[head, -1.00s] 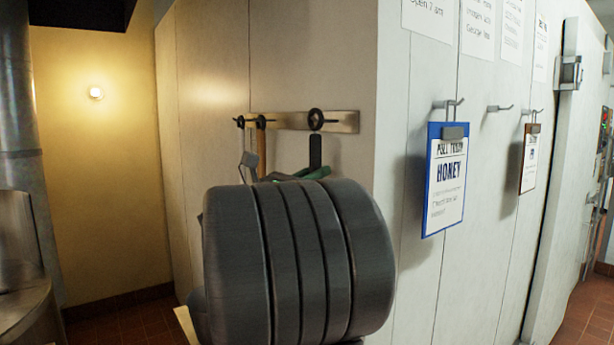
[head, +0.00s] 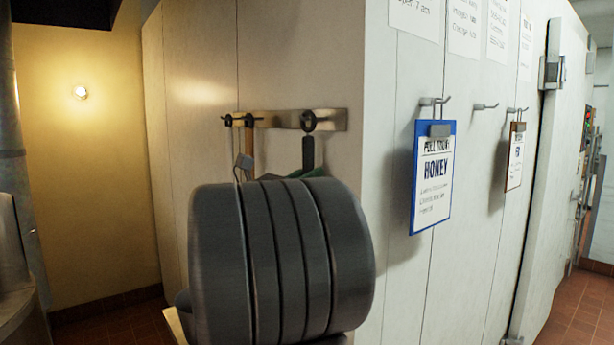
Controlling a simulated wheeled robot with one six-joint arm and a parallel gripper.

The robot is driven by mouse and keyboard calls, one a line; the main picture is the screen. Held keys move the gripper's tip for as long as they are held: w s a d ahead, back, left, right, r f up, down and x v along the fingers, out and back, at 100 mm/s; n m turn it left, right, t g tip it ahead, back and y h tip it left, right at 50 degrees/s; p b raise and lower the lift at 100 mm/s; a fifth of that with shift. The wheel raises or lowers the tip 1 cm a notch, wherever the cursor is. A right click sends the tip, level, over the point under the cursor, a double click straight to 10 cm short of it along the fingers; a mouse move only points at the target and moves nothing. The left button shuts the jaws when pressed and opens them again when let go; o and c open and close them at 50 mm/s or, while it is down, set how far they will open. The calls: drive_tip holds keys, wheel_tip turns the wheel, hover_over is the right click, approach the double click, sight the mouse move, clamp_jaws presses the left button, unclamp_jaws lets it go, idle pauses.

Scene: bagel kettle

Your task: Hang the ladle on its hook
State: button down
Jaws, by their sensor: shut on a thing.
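A wooden rail (head: 275,119) with dark hooks is fixed to the pale wall panel. A dark handle (head: 308,152) hangs down from the round black fitting (head: 308,121) at the rail's right; its lower end is hidden, so I cannot tell whether it is the ladle. A tool with a brown wooden handle (head: 249,135) hangs at the left of the rail. No ladle bowl shows. My large dark arm link fills the lower middle and covers what is below the rail. My gripper is hidden behind it.
A small green thing (head: 312,173) shows just above my arm. To the right, a blue clipboard (head: 434,177) and a brown clipboard (head: 515,157) hang on wall hooks, with an empty hook (head: 485,106) between them. A metal cylinder (head: 12,190) stands at far left.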

drive_tip(key=c, duration=1.2)
unclamp_jaws()
drive_tip(key=b+v, duration=0.2)
drive_tip(key=v, duration=1.1)
drive_tip(key=shift+s+a+f, duration=0.2)
drive_tip(key=shift+s+a, duration=0.05)
drive_tip(key=shift+a, duration=0.05)
drive_tip(key=p+x, duration=0.2)
drive_tip(key=x, duration=1.1)
drive_tip(key=shift+w+d+r, duration=0.2)
drive_tip(key=shift+d+r, duration=0.05)
drive_tip(key=shift+d, duration=0.05)
drive_tip(key=shift+a+r, duration=0.1)
